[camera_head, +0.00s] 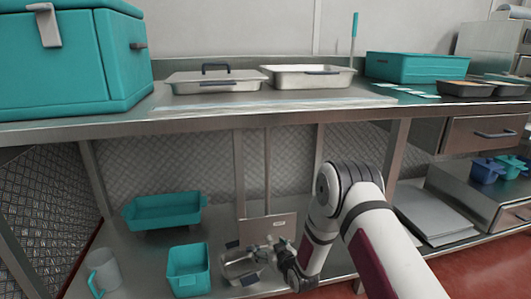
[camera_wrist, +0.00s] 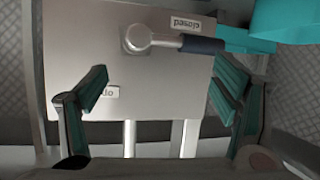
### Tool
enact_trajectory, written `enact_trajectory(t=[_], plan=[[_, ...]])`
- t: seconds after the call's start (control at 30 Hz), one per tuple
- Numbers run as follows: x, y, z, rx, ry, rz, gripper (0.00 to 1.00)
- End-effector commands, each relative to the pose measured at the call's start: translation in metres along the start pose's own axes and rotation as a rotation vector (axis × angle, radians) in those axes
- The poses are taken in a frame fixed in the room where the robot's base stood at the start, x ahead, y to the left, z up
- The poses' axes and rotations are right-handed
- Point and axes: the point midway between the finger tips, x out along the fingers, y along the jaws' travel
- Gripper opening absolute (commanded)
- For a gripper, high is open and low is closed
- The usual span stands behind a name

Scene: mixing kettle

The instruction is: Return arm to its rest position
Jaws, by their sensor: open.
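My arm reaches down in front of the counter in the head view. My gripper (camera_head: 272,254) is at its end, low by the under-shelf, in front of a metal panel (camera_head: 283,226). In the wrist view my gripper (camera_wrist: 163,98) is open, with teal-padded fingers wide apart and nothing between them. The panel (camera_wrist: 75,50) fills the middle of that view. It carries a lever handle (camera_wrist: 155,40) with a dark blue grip, lying beside a label reading "closed" (camera_wrist: 193,23). A second label (camera_wrist: 105,92) is partly hidden by the left finger. The fingers do not appear to touch the lever.
A metal pan (camera_head: 240,268), a teal bin (camera_head: 188,270), a teal tray (camera_head: 165,211) and a jug (camera_head: 104,270) stand on the lower shelf. The counter edge (camera_head: 215,121) overhangs there. Above it are a large teal box (camera_head: 60,65) and metal trays (camera_head: 308,78).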

Motion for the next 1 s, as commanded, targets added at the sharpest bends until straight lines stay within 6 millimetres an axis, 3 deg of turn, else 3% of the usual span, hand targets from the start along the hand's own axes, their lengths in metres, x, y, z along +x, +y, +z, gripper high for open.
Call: enact_trajectory(t=[0.03,0.1,0.27,0.47,0.7,1.0], plan=[[-0.005,0.009,-0.023,-0.006,-0.024,0.009,0.81],[-0.015,0.020,-0.045,-0.009,-0.074,0.020,0.81],[-0.049,0.043,-0.090,-0.007,-0.190,0.049,0.81],[-0.109,0.065,-0.139,0.009,-0.330,0.092,0.81],[-0.203,0.079,-0.181,0.053,-0.496,0.147,0.81],[-0.341,0.073,-0.205,0.144,-0.694,0.207,0.81]])
